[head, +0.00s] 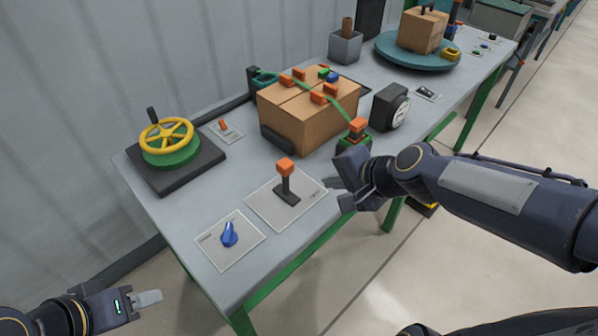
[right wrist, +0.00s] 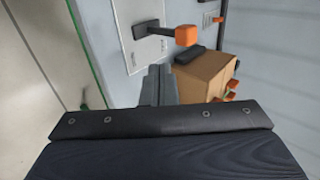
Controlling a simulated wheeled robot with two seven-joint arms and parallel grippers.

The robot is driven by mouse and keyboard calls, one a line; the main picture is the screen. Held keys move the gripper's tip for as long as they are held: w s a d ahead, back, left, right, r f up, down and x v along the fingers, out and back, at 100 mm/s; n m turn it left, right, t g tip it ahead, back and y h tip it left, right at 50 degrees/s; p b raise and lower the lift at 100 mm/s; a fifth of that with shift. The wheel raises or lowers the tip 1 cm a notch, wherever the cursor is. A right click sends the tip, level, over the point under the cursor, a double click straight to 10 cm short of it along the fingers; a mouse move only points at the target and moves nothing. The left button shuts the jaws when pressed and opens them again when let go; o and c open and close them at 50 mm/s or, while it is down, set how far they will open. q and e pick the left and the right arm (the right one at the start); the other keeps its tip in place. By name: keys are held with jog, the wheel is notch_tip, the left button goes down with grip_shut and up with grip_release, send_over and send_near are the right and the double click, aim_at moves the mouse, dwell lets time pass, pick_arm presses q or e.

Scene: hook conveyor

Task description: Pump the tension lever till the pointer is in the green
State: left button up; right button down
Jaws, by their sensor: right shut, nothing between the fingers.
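An orange-topped lever (head: 285,166) stands upright on a pale plate on the table; it also shows in the right wrist view (right wrist: 186,35). Another orange-topped handle (head: 357,125) sits at the end of the green strap (head: 344,111), on a green base. A dial gauge (head: 399,111) stands beside it; I cannot read its pointer or make out a green zone. My right gripper (head: 343,184) is shut and empty, right of the plate lever and apart from it. Its fingers show closed together in the right wrist view (right wrist: 157,85). My left gripper (head: 148,299) is off the table's near left side.
A strapped cardboard box (head: 290,120) stands mid-table. A yellow handwheel (head: 166,133) is at the left and a blue knob (head: 229,234) at the near end. A turntable (head: 395,56) with another box is farther back.

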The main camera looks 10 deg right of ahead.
aim_at(290, 174)
jog(key=shift+w+a+f+b, duration=0.55)
jog(key=shift+w+a+f, duration=0.35)
jog(key=shift+w, duration=0.45)
jog(key=shift+w+a+f+b, duration=0.5)
jog(key=shift+w+a+f, duration=0.4)
jog(key=shift+w, duration=0.5)
jog(key=shift+w+a+f+b, duration=0.55)
jog(key=shift+w+a+f, duration=0.35)
jog(key=shift+w, duration=0.45)
jog(key=shift+r, duration=0.1)
